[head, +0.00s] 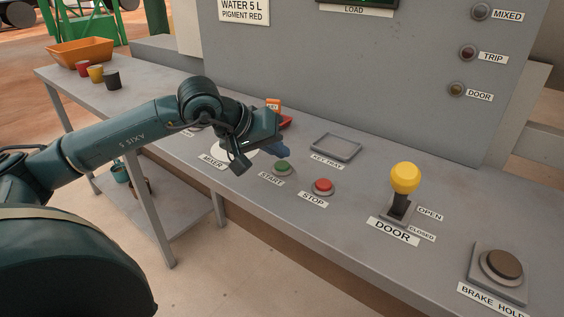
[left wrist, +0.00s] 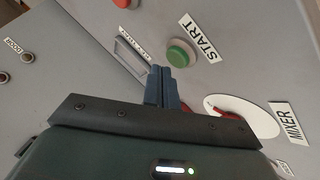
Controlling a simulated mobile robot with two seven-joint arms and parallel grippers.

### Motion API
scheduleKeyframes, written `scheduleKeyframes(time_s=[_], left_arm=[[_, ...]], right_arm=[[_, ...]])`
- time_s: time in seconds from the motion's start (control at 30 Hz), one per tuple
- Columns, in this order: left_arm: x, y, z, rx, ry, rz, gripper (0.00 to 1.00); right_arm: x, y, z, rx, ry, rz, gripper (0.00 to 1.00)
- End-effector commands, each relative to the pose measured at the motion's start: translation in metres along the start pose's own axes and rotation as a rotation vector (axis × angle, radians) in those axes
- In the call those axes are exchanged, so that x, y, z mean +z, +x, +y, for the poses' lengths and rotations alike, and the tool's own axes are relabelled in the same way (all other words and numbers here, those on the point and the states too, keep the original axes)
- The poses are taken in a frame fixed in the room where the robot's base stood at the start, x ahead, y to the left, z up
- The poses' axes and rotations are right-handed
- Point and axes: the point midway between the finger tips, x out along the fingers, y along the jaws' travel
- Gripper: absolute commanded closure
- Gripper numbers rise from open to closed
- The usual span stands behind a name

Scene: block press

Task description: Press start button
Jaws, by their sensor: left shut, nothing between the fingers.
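The green start button (head: 282,168) sits on the grey console top behind its START label (head: 270,179). My left gripper (head: 284,150) is shut and empty, and its blue fingertips are just above and behind the button in the head view. In the left wrist view the shut fingertips (left wrist: 162,70) point toward the tray side, with the green button (left wrist: 180,54) close beside them to the upper right. I see no clear contact between the fingertips and the button. My right gripper is not in view.
A red stop button (head: 323,185) is right of start. The yellow-knobbed door lever (head: 404,178) stands upright farther right, with the brake hold button (head: 503,264) beyond. The key tray (head: 338,147) lies behind. A red handle at the mixer dial is partly hidden by my left arm.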

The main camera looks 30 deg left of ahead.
Motion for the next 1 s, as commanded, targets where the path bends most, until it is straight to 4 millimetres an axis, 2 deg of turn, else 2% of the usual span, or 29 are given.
scheduleKeyframes(time_s=[0.23,0.7,1.0], left_arm=[[-0.003,-0.004,0.003,0.001,0.0,0.001,1.0],[-0.026,-0.035,0.026,0.001,0.0,0.001,1.0],[-0.025,-0.035,0.025,0.001,0.0,0.001,1.0]], right_arm=[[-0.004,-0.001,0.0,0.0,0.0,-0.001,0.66],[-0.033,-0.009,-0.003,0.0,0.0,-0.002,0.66],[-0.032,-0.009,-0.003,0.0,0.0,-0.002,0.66]])
